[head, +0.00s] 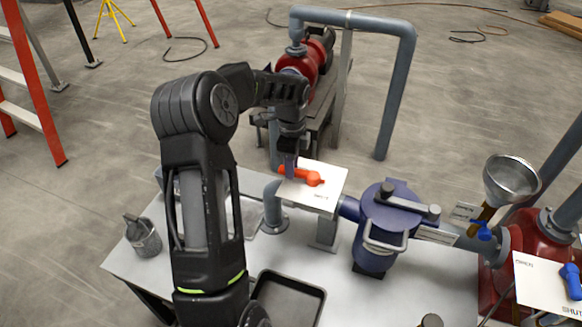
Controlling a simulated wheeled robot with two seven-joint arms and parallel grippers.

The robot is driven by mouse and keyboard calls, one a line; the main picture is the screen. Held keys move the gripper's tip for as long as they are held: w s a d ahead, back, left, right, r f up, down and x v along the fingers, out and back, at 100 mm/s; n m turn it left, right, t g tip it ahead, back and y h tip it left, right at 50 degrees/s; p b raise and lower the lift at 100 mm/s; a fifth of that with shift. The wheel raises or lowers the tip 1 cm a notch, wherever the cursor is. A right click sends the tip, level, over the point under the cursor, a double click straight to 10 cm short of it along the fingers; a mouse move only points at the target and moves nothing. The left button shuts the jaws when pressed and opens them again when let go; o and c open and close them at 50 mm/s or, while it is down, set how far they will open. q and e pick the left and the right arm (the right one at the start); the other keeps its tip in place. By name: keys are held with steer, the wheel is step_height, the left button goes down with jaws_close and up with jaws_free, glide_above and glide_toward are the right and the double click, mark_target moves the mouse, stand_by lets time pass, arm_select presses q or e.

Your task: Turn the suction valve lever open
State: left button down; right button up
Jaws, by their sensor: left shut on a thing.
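The orange-red valve lever (313,179) lies over a white label plate (325,199) on the pipework at the middle of the table. My left gripper (290,172) reaches down from above and is shut on the lever's left end. The fingertips are partly hidden by the wrist. A blue-handled lever (572,282) sits on another white plate at the lower right. My right gripper is not in view.
A blue filter housing (380,226) stands right of the plate. A metal funnel (511,181) and red pump body (535,240) are farther right. A black tray (288,300) and a metal cup (143,238) are on the table. A grey pipe (402,90) arches behind.

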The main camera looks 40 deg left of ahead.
arm_select(q)
steer(key=shift+w+a+m, duration=0.15)
steer(key=shift+w+m, duration=0.15)
steer(key=shift+m, duration=0.2)
steer(key=c, duration=1.2)
jaws_free()
step_height(320, 180, up, 8)
steer(key=shift+f+b, duration=0.1)
steer(key=shift+b, duration=0.45)
